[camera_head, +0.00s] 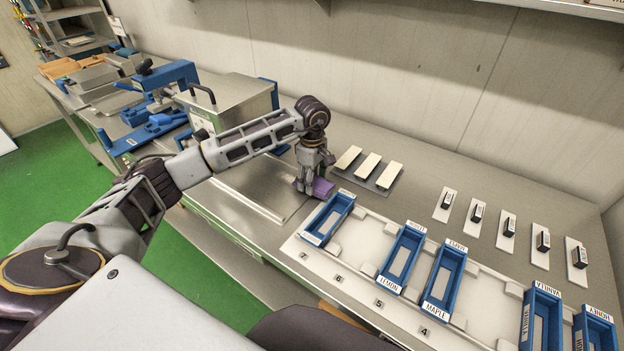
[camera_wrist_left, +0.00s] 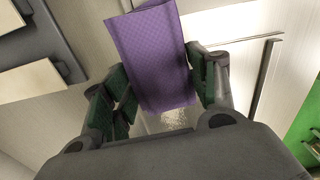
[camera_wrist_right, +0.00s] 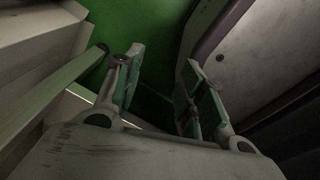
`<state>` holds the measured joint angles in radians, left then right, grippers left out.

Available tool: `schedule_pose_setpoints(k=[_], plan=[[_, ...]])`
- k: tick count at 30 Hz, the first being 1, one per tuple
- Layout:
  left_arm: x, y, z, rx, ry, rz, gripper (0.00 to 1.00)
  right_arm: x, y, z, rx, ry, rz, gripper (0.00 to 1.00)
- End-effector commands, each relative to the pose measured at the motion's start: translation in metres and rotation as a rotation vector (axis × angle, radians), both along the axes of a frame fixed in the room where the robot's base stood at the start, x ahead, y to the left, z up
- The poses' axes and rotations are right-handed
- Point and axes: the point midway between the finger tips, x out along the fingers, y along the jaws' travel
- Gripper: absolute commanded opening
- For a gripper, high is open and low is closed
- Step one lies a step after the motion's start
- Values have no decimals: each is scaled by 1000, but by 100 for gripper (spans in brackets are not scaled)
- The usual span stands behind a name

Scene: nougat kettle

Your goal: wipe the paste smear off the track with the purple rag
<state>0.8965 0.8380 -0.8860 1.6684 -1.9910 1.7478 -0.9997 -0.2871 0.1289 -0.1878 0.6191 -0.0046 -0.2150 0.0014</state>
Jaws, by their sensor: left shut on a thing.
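The purple rag (camera_head: 323,188) hangs from my left gripper (camera_head: 315,172), at the far left end of the white track (camera_head: 345,268). In the left wrist view the rag (camera_wrist_left: 152,55) is gripped between the two fingers of the left gripper (camera_wrist_left: 155,85). I cannot tell from these views whether the rag touches the surface. A pale speckled patch shows just below the rag in the left wrist view; I cannot tell whether it is the paste smear. In the right wrist view my right gripper (camera_wrist_right: 160,75) is open and empty, away from the bench top.
Blue bins (camera_head: 327,219) with labels stand along the track. A grey plate with several pale bars (camera_head: 368,166) lies just behind the rag. A metal box (camera_head: 232,102) stands to the left, behind my left arm. Several small black blocks on white cards (camera_head: 507,230) line the back right.

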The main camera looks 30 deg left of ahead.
Motion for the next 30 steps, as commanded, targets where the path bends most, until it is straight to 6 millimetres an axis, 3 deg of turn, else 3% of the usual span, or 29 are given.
schedule_pose_setpoints(k=[20,30], plan=[[0,0,-7,0,0,0,39,11,0,-4,0,-12,0,40],[2,14,-7,1,-1,1,39,9,-2,-8,-1,-12,0,40]])
